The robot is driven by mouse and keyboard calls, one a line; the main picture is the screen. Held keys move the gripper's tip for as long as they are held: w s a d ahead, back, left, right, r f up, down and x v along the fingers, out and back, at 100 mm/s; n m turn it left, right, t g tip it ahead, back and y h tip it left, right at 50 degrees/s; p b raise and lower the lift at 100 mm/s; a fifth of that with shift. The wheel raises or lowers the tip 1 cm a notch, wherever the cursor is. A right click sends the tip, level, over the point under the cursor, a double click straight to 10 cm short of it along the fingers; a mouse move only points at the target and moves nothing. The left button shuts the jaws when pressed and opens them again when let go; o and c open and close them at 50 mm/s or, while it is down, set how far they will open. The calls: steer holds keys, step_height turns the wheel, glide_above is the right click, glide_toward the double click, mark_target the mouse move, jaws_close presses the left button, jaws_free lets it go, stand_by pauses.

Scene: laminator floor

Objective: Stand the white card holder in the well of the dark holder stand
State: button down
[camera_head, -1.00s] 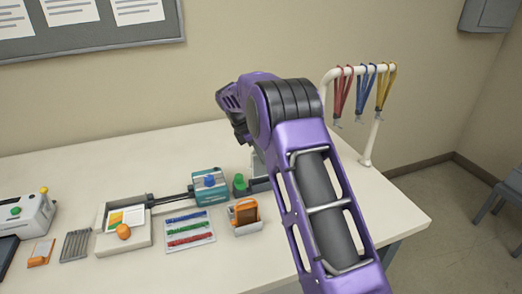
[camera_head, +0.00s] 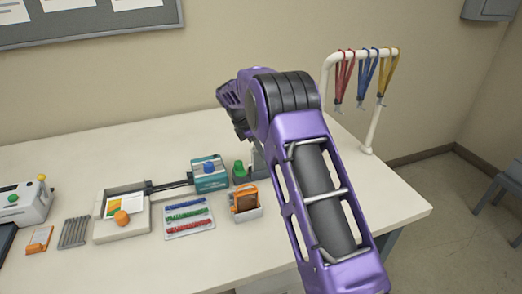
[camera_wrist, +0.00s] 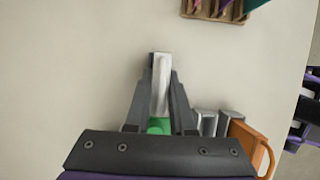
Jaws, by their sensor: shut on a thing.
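My gripper (camera_wrist: 160,105) is shut on a narrow whitish piece, apparently the white card holder (camera_wrist: 161,80), seen from above between the dark fingers in the wrist view. A green thing (camera_wrist: 159,126) shows behind it, near the gripper's base. In the head view, my purple arm hides most of the gripper. A grey upright piece (camera_head: 258,160) shows just left of the arm, beside a green-topped thing (camera_head: 239,170). I cannot make out the dark holder stand or its well for sure. Whether the held piece touches anything below is hidden.
A white box with an orange-framed item (camera_head: 245,210) stands close to the arm. Left of it are a teal block (camera_head: 209,177), a mat with coloured strips (camera_head: 188,217) and a white tray (camera_head: 121,233). A lanyard rack (camera_head: 373,130) stands behind right.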

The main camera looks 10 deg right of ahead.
steer(key=c, duration=0.7)
jaws_free()
steer(key=shift+r, duration=0.1)
steer(key=shift+r+p, duration=1.05)
steer(key=shift+r, duration=2.9)
steer(key=shift+a, duration=0.1)
